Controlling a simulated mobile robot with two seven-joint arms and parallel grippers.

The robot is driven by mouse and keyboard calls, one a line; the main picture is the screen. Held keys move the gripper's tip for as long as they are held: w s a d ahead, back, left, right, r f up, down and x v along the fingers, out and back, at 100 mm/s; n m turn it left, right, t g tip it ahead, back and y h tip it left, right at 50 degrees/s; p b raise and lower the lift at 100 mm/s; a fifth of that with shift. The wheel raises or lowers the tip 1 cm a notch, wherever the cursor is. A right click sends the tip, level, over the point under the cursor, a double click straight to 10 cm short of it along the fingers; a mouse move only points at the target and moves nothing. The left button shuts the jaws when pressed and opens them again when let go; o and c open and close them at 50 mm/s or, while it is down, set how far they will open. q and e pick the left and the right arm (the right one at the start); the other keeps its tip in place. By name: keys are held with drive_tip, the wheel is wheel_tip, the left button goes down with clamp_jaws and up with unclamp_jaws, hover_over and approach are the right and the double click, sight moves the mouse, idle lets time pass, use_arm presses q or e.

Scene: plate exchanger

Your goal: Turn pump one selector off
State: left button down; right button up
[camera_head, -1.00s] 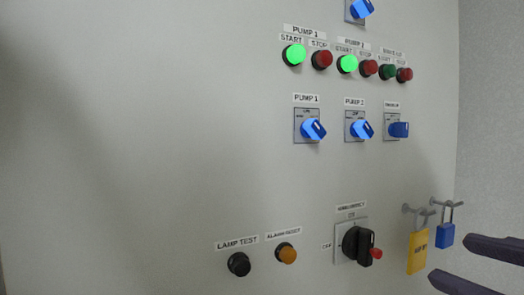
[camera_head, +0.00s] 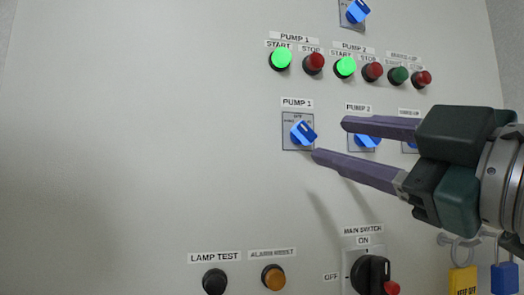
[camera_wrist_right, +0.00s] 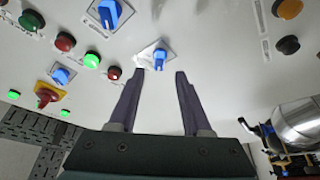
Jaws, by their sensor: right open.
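The pump 1 selector (camera_head: 303,133) is a blue knob on a square grey plate under the PUMP 1 label (camera_head: 297,103). Its handle is tilted. My right gripper (camera_head: 331,139) comes in from the right, open and empty, with its fingertips just right of this knob. In the right wrist view, a blue selector (camera_wrist_right: 159,56), seemingly the same one, appears just beyond and between the fingertips of the right gripper (camera_wrist_right: 160,73). The fingers do not appear to touch it. My left gripper is not in view.
The pump 2 selector (camera_head: 367,141) is partly hidden behind my right fingers. A lit green start button (camera_head: 281,59) and a red stop button (camera_head: 314,63) sit above. The main switch (camera_head: 371,273) and padlocks (camera_head: 463,279) are below. The panel left of pump 1 is bare.

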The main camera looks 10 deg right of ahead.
sight(309, 134)
drive_tip(key=p+x, duration=0.2)
drive_tip(key=x, duration=0.2)
drive_tip(key=shift+w+r+p, duration=0.1)
drive_tip(key=shift+r+p, duration=0.25)
drive_tip(key=shift+p, duration=0.05)
drive_tip(key=shift+w+a+p, duration=0.3)
drive_tip(key=shift+w, duration=0.4)
drive_tip(key=shift+c, duration=0.7)
drive_tip(key=shift+f, duration=0.1)
clamp_jaws()
